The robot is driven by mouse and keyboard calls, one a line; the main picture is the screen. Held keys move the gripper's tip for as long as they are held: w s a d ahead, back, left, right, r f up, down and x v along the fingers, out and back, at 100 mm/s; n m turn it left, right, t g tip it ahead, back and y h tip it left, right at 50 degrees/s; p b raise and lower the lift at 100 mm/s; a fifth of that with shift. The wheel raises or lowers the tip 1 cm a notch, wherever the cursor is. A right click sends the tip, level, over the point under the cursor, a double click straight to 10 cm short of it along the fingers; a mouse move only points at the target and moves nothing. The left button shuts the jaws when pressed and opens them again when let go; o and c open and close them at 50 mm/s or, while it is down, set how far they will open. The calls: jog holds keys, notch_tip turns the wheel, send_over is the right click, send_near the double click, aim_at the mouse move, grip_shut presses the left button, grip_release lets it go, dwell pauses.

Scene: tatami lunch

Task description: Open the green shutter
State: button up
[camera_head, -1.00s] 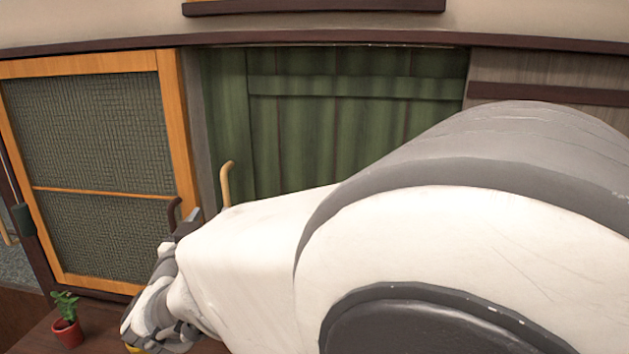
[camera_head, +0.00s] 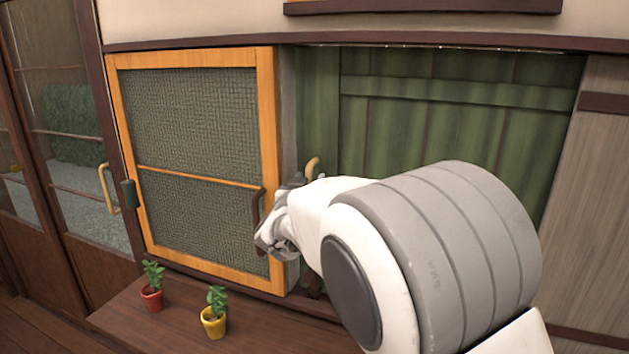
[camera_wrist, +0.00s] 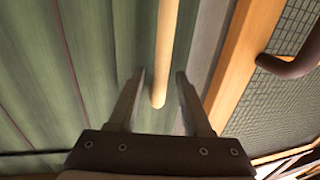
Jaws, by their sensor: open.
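The green shutter (camera_head: 420,120) fills the recess to the right of the orange-framed screen in the head view, and its green slats (camera_wrist: 60,80) show at the left of the wrist view. Its light wooden handle (camera_wrist: 166,50) runs between the two fingers of my gripper (camera_wrist: 160,95) in the wrist view, with a gap on each side. My gripper is open and holds nothing. In the head view the handle's top (camera_head: 312,167) shows just above my gripper (camera_head: 272,235), and my arm hides its lower part and the shutter's lower right.
An orange-framed mesh screen (camera_head: 195,120) with a dark handle (camera_head: 257,207) stands close on the left. A red-potted plant (camera_head: 152,290) and a yellow-potted plant (camera_head: 214,315) stand on the wooden ledge (camera_head: 180,325) below. A glass sliding door is further left.

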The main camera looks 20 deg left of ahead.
jog(key=shift+c, duration=0.2)
grip_shut()
dwell(1.1)
